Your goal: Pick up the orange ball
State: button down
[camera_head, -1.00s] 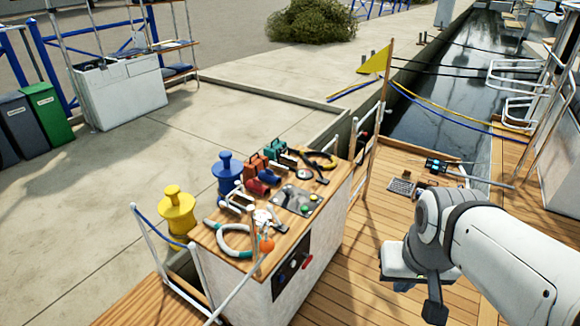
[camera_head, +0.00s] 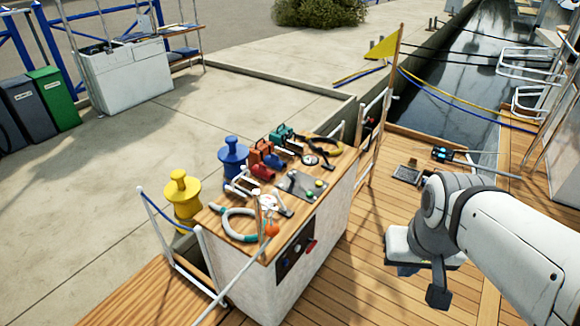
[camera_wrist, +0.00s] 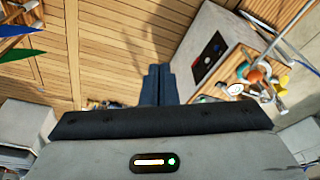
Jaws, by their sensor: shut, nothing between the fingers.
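The orange ball (camera_head: 271,229) is at the front edge of the wooden-topped console (camera_head: 262,243), close to a thin upright post and a pale rod. In the wrist view the orange ball (camera_wrist: 257,75) shows at the right, beside the console top and partly among other small items. My gripper (camera_wrist: 158,72) is shut and empty, its dark fingers together over the deck. In the head view my gripper (camera_head: 408,268) hangs to the right of the console, well apart from the ball.
A yellow flag (camera_head: 384,46) rises on a post.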

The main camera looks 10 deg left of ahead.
aim_at(272, 230)
jog(key=z, duration=2.65)
jog(key=k, duration=2.15)
jog(key=u, duration=1.4)
jog(key=i, duration=0.5)
jog(key=z, duration=0.15)
